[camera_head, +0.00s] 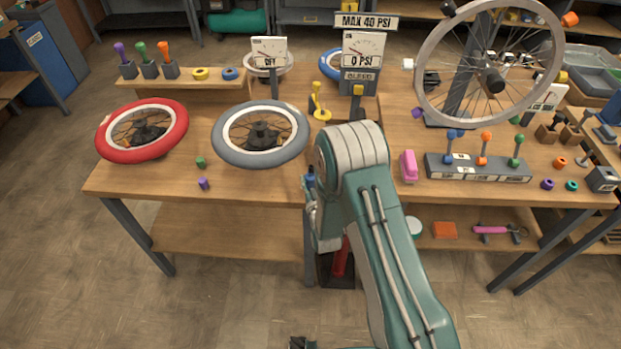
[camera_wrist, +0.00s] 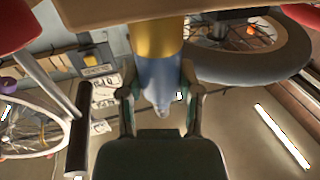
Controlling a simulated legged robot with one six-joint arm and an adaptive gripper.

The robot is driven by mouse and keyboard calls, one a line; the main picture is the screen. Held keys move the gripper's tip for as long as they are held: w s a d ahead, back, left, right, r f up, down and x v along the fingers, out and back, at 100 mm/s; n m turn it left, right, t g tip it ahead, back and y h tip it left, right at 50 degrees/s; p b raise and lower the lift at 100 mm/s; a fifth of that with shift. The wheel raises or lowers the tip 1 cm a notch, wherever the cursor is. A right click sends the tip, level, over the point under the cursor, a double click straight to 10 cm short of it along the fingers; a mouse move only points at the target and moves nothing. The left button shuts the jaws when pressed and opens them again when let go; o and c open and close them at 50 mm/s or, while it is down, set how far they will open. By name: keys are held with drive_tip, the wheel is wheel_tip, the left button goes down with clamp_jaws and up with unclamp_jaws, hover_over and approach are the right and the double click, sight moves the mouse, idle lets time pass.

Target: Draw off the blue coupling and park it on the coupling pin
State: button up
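My gripper (camera_head: 310,190) is at the front edge of the table, partly hidden by my own arm. A small patch of blue (camera_head: 310,180) shows beside it. In the wrist view, my gripper (camera_wrist: 160,85) has its fingers apart, one on each side of a tapered blue piece, which looks like the blue coupling (camera_wrist: 160,78). A yellow band (camera_wrist: 158,38) sits above the blue part. I cannot tell whether the fingers press on it. A yellow upright pin on a round base (camera_head: 321,108) stands on the table; I cannot tell whether it is the coupling pin.
A red-rimmed wheel (camera_head: 143,130) and a grey-tyred wheel (camera_head: 260,134) lie left of my arm. A gauge post (camera_head: 362,55) stands behind. A pink block (camera_head: 408,167) and a lever box (camera_head: 477,168) are right. A red cylinder (camera_head: 341,262) stands below the table.

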drive_tip(key=o, duration=0.5)
drive_tip(key=v, duration=1.2)
drive_tip(key=shift+w, duration=0.1)
drive_tip(key=w+d+r+m+g+h, duration=0.1)
drive_tip(key=d+r+g, duration=0.2)
drive_tip(key=r, duration=0.6)
drive_tip(key=w+d+r+m+g+h, duration=0.1)
drive_tip(key=w+d+r+g, duration=0.15)
drive_tip(key=r, duration=0.65)
drive_tip(key=s+d+r+g, duration=0.2)
drive_tip(key=s+d+r, duration=0.1)
drive_tip(key=s, duration=0.5)
drive_tip(key=s+d+r+g+h, duration=0.1)
drive_tip(key=s+d+r+g, duration=0.1)
drive_tip(key=s+r, duration=0.3)
drive_tip(key=s+d+r+g+h, duration=0.1)
drive_tip(key=s+d+r+g, duration=0.1)
drive_tip(key=s, duration=1.1)
wheel_tip(320, 180, up, 2)
drive_tip(key=shift+d+r+m, duration=0.15)
drive_tip(key=shift+d+m, duration=0.15)
drive_tip(key=shift+d, duration=0.5)
